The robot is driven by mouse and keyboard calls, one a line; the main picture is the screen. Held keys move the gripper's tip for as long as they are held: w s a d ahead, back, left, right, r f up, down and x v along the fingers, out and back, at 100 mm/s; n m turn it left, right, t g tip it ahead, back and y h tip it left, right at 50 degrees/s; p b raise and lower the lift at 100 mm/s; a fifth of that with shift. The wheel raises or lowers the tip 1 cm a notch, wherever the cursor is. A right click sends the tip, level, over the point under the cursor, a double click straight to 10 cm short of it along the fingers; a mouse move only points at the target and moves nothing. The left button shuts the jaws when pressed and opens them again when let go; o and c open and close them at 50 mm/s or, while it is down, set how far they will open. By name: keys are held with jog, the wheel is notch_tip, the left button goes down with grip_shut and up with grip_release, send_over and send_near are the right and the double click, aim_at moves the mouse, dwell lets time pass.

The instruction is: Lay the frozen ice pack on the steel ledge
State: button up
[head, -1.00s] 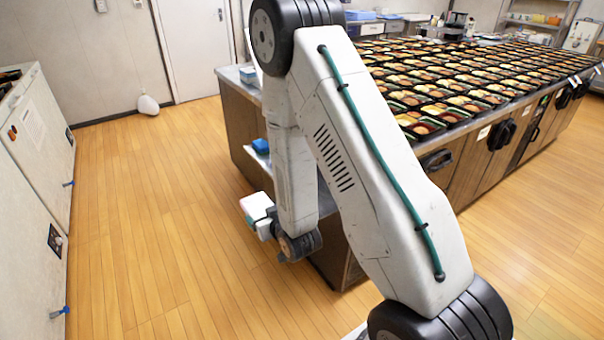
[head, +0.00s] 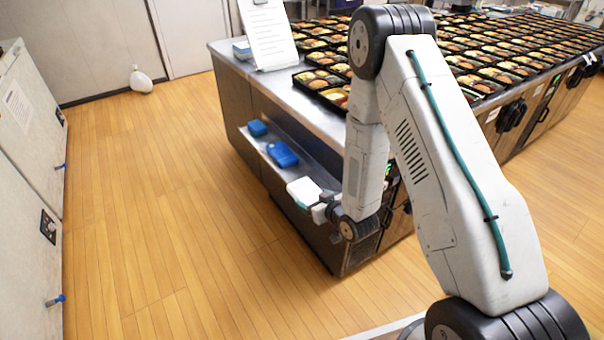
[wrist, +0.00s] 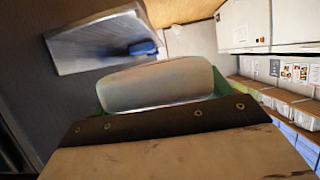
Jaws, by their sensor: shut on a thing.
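The frozen ice pack (head: 303,190) is a pale, whitish slab with rounded corners. My gripper (head: 320,206) is shut on it and holds it at the near end of the steel ledge (head: 265,143), on the counter's side. In the head view the pack overlaps the ledge, and I cannot tell its height over it. In the wrist view the pack (wrist: 155,85) fills the middle between green finger edges, and the ledge (wrist: 88,46) shows beyond it, apart from the pack.
Two blue packs lie on the ledge, one farther (head: 257,128) and one nearer (head: 283,154). The steel counter (head: 236,62) above bears a sign (head: 268,32) and many bento trays. White cabinets (head: 30,170) stand at left. The wooden floor between is clear.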

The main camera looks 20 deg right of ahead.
jog(key=w, duration=0.4)
jog(key=w+d, duration=0.1)
jog(key=w, duration=0.3)
jog(key=w+d+f, duration=0.1)
jog(key=w, duration=0.3)
jog(key=shift+w+d, duration=0.1)
jog(key=shift+d, duration=0.15)
jog(key=shift+f, duration=1.8)
jog(key=shift+f, duration=0.15)
jog(key=shift+f, duration=0.35)
jog(key=shift+f, duration=0.1)
jog(key=o, duration=1.2)
jog(key=shift+d+f, duration=0.1)
